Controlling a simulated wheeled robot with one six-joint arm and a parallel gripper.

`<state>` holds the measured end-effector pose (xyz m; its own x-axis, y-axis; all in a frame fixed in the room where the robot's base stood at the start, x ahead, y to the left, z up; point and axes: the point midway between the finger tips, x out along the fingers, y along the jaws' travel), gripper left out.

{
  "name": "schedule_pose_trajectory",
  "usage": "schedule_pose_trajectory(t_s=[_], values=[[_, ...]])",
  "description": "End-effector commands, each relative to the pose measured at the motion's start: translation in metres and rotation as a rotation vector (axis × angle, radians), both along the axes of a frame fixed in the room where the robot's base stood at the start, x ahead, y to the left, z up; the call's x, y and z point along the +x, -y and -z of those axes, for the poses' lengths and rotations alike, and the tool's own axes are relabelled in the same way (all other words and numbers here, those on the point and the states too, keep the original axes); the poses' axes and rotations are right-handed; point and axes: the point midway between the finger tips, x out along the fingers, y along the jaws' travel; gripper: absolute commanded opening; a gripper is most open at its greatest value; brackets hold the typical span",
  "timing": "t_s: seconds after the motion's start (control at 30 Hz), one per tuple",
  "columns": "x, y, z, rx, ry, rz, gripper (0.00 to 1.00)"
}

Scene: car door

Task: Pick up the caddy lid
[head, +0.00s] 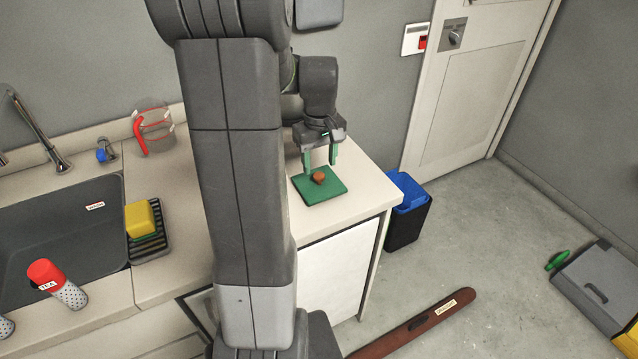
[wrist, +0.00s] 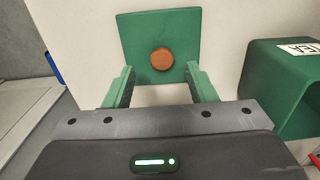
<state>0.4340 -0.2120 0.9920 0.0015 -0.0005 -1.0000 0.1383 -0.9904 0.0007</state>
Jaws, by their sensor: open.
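The caddy lid is a flat green square (head: 325,190) with a round brown knob (head: 318,177) at its middle. It lies on the white counter near its right end. In the wrist view the lid (wrist: 135,30) is ahead of my gripper, with the knob (wrist: 162,59) between the lines of the two fingers. My gripper (head: 320,163) is open, its green fingers pointing down over the lid. In the wrist view my gripper (wrist: 160,80) has nothing between its fingers. I cannot tell how high the fingertips are above the lid.
A green box labelled TEA (wrist: 275,80) stands right of the lid in the wrist view; my arm hides that area in the head view. A blue-lined bin (head: 408,210) stands on the floor past the counter's right end. A sponge rack (head: 150,240) sits beside the sink.

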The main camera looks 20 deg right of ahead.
Motion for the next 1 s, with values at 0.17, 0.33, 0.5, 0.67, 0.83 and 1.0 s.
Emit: schedule_pose_trajectory(t_s=[0.17,0.33,0.5,0.67,0.83,1.0], values=[[-0.002,-0.002,0.026,0.001,-0.005,0.0,0.51],[-0.001,-0.002,0.034,0.0,-0.001,0.0,0.51],[-0.001,-0.002,0.034,0.0,0.0,0.0,0.49],[-0.001,-0.002,0.033,0.0,-0.001,0.0,0.18],[-0.001,-0.002,0.033,0.0,0.0,0.0,0.02],[-0.001,-0.002,0.031,-0.001,0.0,0.0,0.02]])
